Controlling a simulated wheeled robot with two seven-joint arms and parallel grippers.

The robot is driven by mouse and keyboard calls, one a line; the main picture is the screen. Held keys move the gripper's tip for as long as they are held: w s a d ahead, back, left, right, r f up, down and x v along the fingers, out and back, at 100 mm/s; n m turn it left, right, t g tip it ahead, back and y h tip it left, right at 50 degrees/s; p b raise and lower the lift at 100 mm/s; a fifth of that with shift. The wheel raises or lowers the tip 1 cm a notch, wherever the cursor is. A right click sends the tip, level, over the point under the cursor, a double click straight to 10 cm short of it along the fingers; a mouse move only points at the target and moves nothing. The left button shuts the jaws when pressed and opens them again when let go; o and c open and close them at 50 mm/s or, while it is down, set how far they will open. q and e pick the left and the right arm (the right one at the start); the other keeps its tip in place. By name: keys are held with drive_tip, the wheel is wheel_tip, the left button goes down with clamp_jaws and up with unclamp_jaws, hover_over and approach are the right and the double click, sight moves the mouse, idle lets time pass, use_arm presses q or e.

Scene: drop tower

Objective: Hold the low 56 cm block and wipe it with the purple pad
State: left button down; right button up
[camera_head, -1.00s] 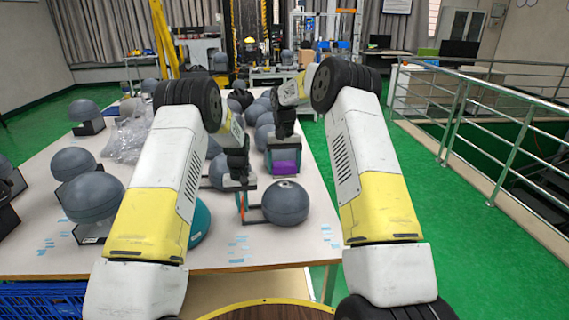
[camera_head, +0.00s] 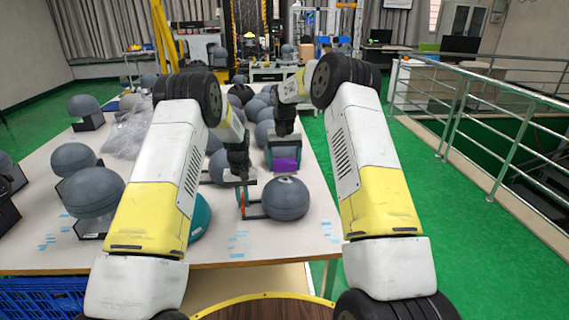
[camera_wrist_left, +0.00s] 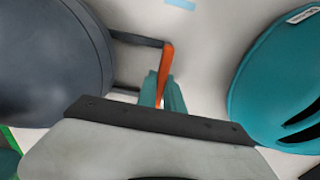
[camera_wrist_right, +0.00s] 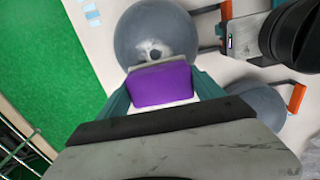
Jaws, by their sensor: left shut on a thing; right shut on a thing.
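The dark grey rounded block (camera_head: 286,200) stands near the table's front edge, with an orange-ended side bracket. A pale mark with a dark speck shows on its top in the right wrist view (camera_wrist_right: 155,30). My left gripper (camera_head: 242,198) is shut on the bracket's orange end, left of the block; the left wrist view shows this orange end (camera_wrist_left: 166,70) between teal fingers. My right gripper (camera_head: 284,152) is shut on the purple pad (camera_head: 286,164), just behind the block. In the right wrist view the pad (camera_wrist_right: 160,85) overlaps the block's edge; I cannot tell whether they touch.
Several other grey blocks (camera_head: 93,190) stand on the white table (camera_head: 262,245), at left and behind. A metal railing (camera_head: 500,125) runs at right.

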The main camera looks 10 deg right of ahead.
sight(286, 182)
drive_tip(key=shift+f, duration=0.65)
drive_tip(key=shift+s, duration=0.1)
drive_tip(key=shift+s+r, duration=0.15)
drive_tip(key=shift+s, duration=0.8)
drive_tip(key=shift+s+f, duration=0.25)
drive_tip(key=shift+s, duration=1)
drive_tip(key=shift+s+d+r, duration=0.1)
drive_tip(key=shift+s+r, duration=0.05)
drive_tip(key=shift+s, duration=0.9)
drive_tip(key=shift+w, duration=3.35)
drive_tip(key=shift+r, duration=3.55)
